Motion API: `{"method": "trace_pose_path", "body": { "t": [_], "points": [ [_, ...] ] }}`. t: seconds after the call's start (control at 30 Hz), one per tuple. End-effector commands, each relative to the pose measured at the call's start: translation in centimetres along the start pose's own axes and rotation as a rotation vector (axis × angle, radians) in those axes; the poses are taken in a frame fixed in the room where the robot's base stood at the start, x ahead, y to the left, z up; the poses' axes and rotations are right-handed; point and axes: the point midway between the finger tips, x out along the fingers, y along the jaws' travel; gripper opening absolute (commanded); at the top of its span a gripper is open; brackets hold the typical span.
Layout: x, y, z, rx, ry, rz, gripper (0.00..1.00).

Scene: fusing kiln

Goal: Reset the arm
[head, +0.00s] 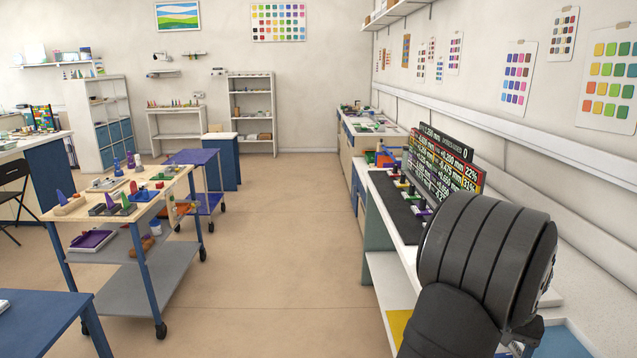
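My arm fills the lower right of the head view as a thick dark grey, ribbed link and joint. It stands in front of the right-hand bench (408,222) and hides part of it. Small dark parts show under the arm's right end, but I cannot make out any gripper fingers there. My gripper is not visible, so whether it holds anything does not show.
The bench carries a dark strip, small coloured pieces and a black display board (440,165) with readings, close behind my arm. A wheeled wooden-topped cart (75,212) with glass pieces stands left. A blue table (40,318) is at lower left. The middle floor is clear.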

Motion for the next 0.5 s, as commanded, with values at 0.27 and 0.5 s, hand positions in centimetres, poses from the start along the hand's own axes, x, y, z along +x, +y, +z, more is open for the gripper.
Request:
{"method": "trace_pose_path", "body": {
  "t": [0.27,0.5],
  "points": [
    [-0.02,0.00,-0.01,0.222,0.000,0.000,0.73],
    [-0.02,0.00,0.00,0.414,0.000,0.000,0.73]
  ]
}}
